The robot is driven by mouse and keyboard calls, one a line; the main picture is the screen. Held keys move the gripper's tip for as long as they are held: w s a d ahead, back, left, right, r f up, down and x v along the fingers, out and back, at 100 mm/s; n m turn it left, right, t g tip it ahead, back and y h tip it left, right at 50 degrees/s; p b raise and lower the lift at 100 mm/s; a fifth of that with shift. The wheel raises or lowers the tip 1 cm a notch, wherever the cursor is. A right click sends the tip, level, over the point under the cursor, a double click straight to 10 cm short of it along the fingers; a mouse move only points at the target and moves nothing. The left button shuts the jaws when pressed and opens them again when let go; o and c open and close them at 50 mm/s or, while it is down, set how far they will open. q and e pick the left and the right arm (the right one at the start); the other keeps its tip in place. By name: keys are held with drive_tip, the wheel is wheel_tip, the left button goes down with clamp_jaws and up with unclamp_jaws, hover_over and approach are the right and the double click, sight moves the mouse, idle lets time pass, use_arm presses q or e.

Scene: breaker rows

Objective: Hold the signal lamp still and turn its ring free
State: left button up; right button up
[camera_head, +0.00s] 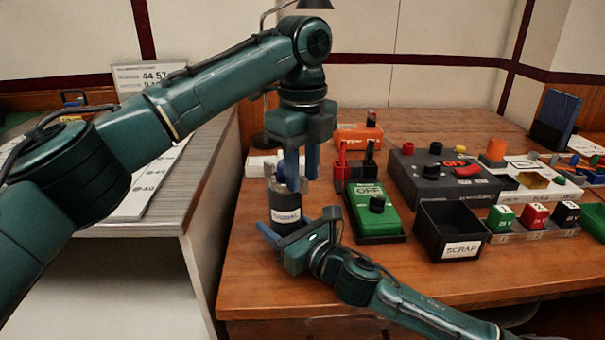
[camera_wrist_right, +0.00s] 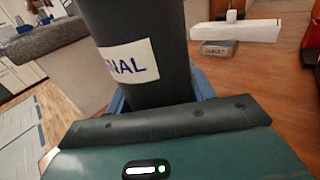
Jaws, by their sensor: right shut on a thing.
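The signal lamp (camera_head: 284,198) is a dark upright cylinder with a white "SIGNAL" label, at the left front of the wooden table. It also fills the upper middle of the right wrist view (camera_wrist_right: 140,30). My right gripper (camera_head: 283,234) is shut on the lower body of the lamp, its blue fingers to either side. My left gripper (camera_head: 302,172) points straight down at the lamp's top, fingers apart. The ring is not clearly visible behind those fingers, and I cannot tell whether they grip it.
A green box marked OFF (camera_head: 372,208) stands close to the right of the lamp. Beyond it are a black SCRAP bin (camera_head: 450,228), a grey switch box (camera_head: 440,178) and a rack of coloured breakers (camera_head: 533,222). The front table strip (camera_head: 540,265) is clear.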

use_arm(q)
drive_tip(key=shift+f, duration=0.5)
clamp_jaws()
